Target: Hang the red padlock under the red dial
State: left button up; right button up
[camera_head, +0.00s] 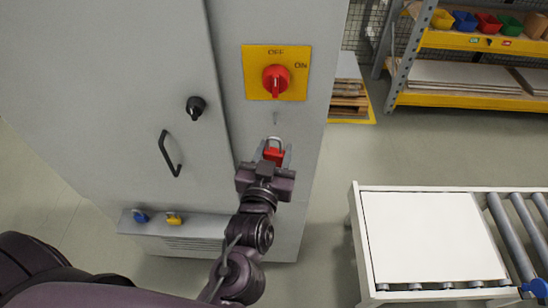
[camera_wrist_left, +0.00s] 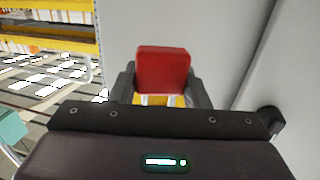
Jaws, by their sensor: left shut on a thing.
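The red padlock (camera_head: 273,155) is held between the fingers of my left gripper (camera_head: 273,160), with its shackle pointing up. In the left wrist view the padlock's red body (camera_wrist_left: 163,72) sits between the two dark fingers of the gripper (camera_wrist_left: 160,90). The red dial (camera_head: 276,80) is on a yellow plate marked OFF and ON on the grey cabinet; its handle points down. A small peg or slot (camera_head: 275,118) shows on the cabinet below the plate, a little above the padlock's shackle. My right gripper is not in view.
The cabinet door has a black knob (camera_head: 196,107) and a black handle (camera_head: 170,153). A ledge low on the cabinet holds a blue padlock (camera_head: 140,216) and a yellow padlock (camera_head: 174,219). A roller conveyor with a white panel (camera_head: 430,237) stands at the right.

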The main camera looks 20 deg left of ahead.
pick_arm(q)
jog(key=shift+w+a+f+b, duration=0.1)
jog(key=shift+w+a+b, duration=0.3)
jog(key=shift+w, duration=0.65)
jog(key=shift+w+a+f+b, duration=0.1)
jog(key=shift+w+a+b, duration=0.15)
jog(key=shift+w+b, duration=0.6)
jog(key=shift+w+a+f+b, duration=0.1)
jog(key=shift+w+a+b, duration=0.2)
jog(key=shift+w, duration=0.95)
jog(key=shift+r, duration=0.15)
jog(key=shift+a, duration=0.15)
